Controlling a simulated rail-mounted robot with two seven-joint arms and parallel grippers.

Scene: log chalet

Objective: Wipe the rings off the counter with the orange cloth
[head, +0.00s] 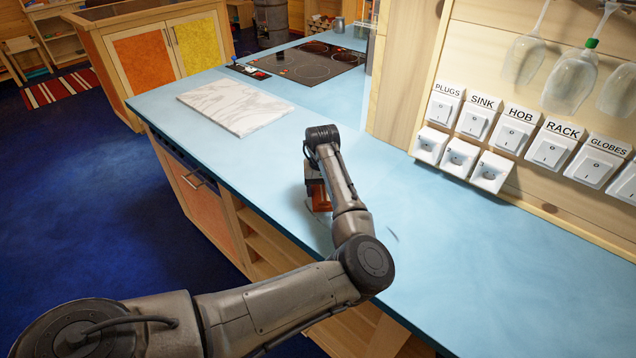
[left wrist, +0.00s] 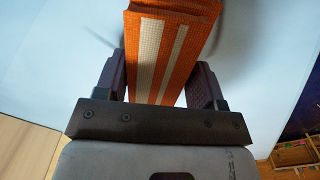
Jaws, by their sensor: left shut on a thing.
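The orange cloth (head: 321,199) is a folded pad with white stripes. It shows large in the left wrist view (left wrist: 170,50), between the fingers of my left gripper (left wrist: 165,85). In the head view my left gripper (head: 315,182) points down at the blue counter (head: 450,240) and is shut on the cloth. The cloth is at the counter surface; I cannot tell how firmly it touches. A thin dark curved mark (head: 392,237) lies on the counter right of my arm. Faint grey arcs show beside the cloth in the left wrist view. My arm hides part of the counter.
A white marble board (head: 234,107) lies on the counter beyond my gripper, with a black hob (head: 315,62) behind it. Labelled switches (head: 548,147) and hanging glasses (head: 568,80) line the right wall. Counter right of my arm is mostly clear.

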